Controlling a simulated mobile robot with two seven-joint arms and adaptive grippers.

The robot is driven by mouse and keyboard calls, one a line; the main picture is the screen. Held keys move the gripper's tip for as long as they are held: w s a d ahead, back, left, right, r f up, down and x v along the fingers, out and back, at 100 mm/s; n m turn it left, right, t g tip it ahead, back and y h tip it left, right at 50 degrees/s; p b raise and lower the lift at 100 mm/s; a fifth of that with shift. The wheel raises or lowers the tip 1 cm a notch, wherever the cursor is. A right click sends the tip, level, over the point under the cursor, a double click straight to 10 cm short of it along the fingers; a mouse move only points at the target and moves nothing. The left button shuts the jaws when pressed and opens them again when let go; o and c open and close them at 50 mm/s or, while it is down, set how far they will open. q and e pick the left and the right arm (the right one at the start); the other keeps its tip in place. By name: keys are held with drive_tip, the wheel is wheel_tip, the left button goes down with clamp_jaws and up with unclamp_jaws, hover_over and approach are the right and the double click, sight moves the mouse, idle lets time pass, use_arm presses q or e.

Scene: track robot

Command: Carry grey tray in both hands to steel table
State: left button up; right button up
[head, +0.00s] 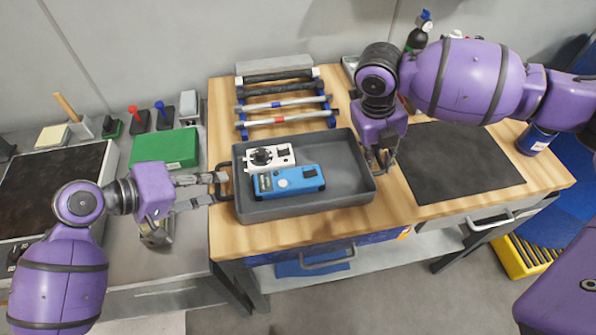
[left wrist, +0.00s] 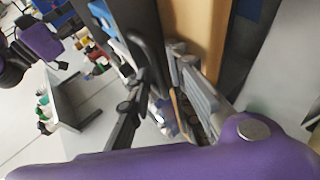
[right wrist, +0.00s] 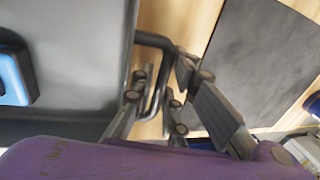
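The grey tray (head: 345,186) stands on a wooden-topped bench, with a blue device (head: 288,181) and a white device (head: 268,158) lying in it. It has a dark handle at each end. My left gripper (head: 213,190) is at the left handle (head: 222,182), fingers apart; the left wrist view shows the handle (left wrist: 150,62) close to the fingers. My right gripper (head: 381,160) is at the right handle, partly hidden in the head view. In the right wrist view its fingers are spread near the handle (right wrist: 157,42). The steel table (head: 196,238) is at left.
Several rods lie in a rack (head: 285,103) behind the tray. A dark mat (head: 448,165) lies right of the tray. A yellow crate (head: 522,255) is on the floor.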

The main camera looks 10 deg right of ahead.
use_arm(q)
clamp_jaws()
use_arm(e)
clamp_jaws()
use_arm(q)
drive_tip(key=shift+r, duration=0.15)
